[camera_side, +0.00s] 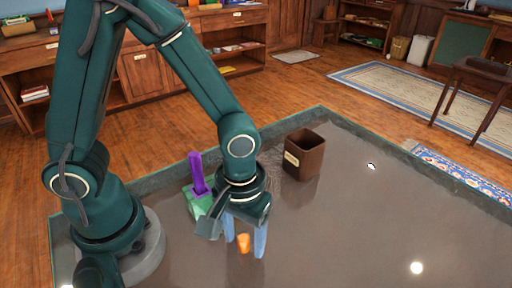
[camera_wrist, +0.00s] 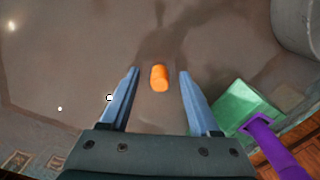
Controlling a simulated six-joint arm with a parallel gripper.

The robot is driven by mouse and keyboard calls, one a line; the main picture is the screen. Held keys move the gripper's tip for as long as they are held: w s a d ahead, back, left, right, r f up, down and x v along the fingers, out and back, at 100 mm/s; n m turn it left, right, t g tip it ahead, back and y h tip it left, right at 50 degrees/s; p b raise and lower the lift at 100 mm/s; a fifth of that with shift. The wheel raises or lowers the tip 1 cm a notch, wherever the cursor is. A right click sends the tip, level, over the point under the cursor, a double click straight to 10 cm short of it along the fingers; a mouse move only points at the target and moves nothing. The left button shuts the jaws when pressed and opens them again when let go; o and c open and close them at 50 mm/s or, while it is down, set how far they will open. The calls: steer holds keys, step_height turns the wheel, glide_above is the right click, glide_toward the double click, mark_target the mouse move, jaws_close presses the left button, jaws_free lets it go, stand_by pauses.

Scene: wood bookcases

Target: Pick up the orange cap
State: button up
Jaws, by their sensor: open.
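The orange cap (camera_side: 244,243) is a small cylinder on the grey tabletop, seen between my gripper's fingers in the side view. In the wrist view the orange cap (camera_wrist: 159,78) lies between and slightly beyond the two blue fingertips. My gripper (camera_side: 245,248) points down over it and is open. In the wrist view the fingers of my gripper (camera_wrist: 158,72) stand apart on either side of the cap, with gaps to both sides.
A green block (camera_side: 202,203) and a purple upright object (camera_side: 197,172) stand just left of my gripper; the wrist view shows the green block (camera_wrist: 240,103) close to the right finger. A brown bin (camera_side: 304,155) stands behind. The tabletop (camera_side: 400,215) at right is clear.

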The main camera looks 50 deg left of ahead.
mark_target(243, 237)
jaws_close()
step_height(243, 237, up, 10)
steer(key=shift+r, duration=0.1)
stand_by(0.6)
